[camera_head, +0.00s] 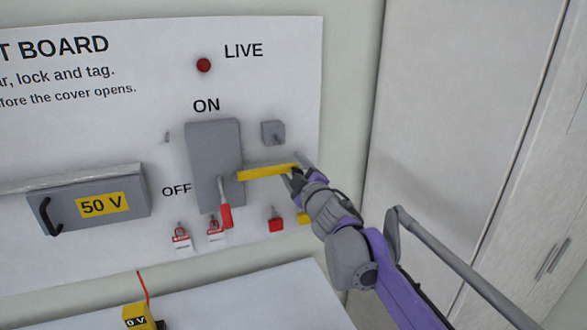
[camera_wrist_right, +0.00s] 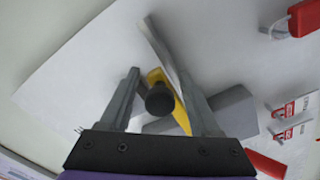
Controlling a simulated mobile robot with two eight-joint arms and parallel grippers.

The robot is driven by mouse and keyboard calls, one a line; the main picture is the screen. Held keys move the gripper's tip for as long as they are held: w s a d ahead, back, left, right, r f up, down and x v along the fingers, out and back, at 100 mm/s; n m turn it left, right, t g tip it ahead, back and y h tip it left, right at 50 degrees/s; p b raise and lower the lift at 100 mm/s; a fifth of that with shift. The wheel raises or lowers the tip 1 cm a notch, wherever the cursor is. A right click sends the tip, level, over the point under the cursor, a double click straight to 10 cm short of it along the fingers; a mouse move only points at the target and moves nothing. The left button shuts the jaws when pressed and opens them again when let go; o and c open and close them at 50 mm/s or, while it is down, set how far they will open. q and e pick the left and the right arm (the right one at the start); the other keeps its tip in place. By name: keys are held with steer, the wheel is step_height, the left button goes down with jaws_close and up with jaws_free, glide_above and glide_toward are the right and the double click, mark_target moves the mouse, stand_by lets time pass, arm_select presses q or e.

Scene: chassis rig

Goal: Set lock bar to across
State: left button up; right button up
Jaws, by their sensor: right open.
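The yellow lock bar (camera_head: 266,172) lies nearly level in the head view, from the right edge of the grey switch box (camera_head: 213,150) out to my right gripper. My right gripper (camera_head: 294,168) is at the bar's right end, with its jaws open. In the right wrist view the bar (camera_wrist_right: 181,115) and its round black knob (camera_wrist_right: 160,99) show between the two spread fingers (camera_wrist_right: 142,50). I cannot tell whether a finger touches the knob. The switch's red handle (camera_head: 225,215) points down beside OFF. My left gripper is not in view.
Red padlocks and tags (camera_head: 276,224) hang below the switch. A small grey block (camera_head: 273,132) sits above the bar, and a red lamp (camera_head: 204,65) is higher. A 50 V cover (camera_head: 130,204) is at left. A table (camera_head: 260,300) with a yellow meter (camera_head: 139,316) stands below.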

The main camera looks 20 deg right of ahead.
jaws_close()
steer(key=shift+r, duration=0.1)
stand_by(1.2)
